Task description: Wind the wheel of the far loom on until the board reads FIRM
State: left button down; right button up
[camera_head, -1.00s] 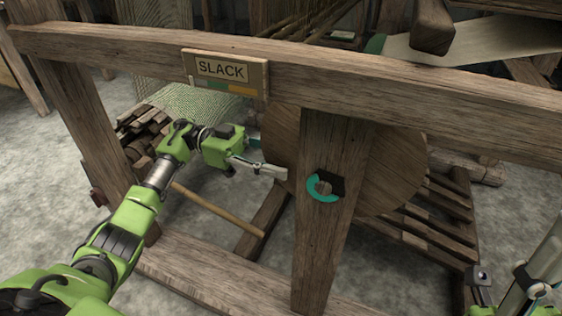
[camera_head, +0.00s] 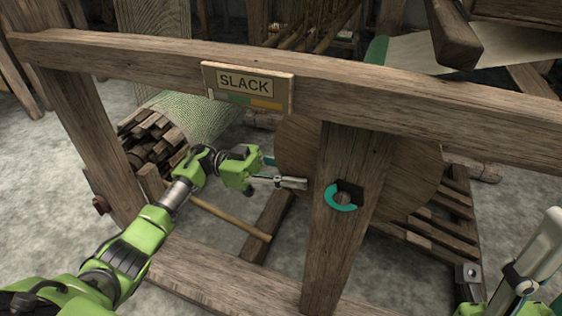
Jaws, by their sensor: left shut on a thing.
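The wheel (camera_head: 410,175) is a large round wooden disc behind an upright post of the loom. The post hides its middle. The board (camera_head: 291,92) on the top beam reads SLACK, above a strip with green and orange parts. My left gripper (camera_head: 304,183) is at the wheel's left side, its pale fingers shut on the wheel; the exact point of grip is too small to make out. A teal piece (camera_head: 269,160) shows just behind it. My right gripper (camera_head: 468,273) is partly in view at the lower right, and its fingers cannot be made out clearly.
The post (camera_head: 330,250) carries a teal and black ring (camera_head: 341,197). The top beam (camera_head: 140,55) crosses above my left arm, and a lower rail (camera_head: 220,275) runs below. A cloth-wound slatted roller (camera_head: 155,140) is behind at left. A slatted wooden frame (camera_head: 430,235) lies behind at right.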

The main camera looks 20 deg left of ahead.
pick_arm(q)
jog(key=shift+d+f+h, duration=0.1)
jog(key=shift+f+h, duration=0.25)
jog(key=shift+h, duration=0.05)
jog(key=shift+d+f+b, duration=0.2)
jog(key=shift+d+b, duration=0.1)
jog(key=shift+d+f+h, duration=0.25)
jog(key=shift+f+h, duration=0.05)
jog(key=shift+h, duration=0.2)
jog(key=c, duration=1.7)
grip_release()
jog(key=v, duration=1.2)
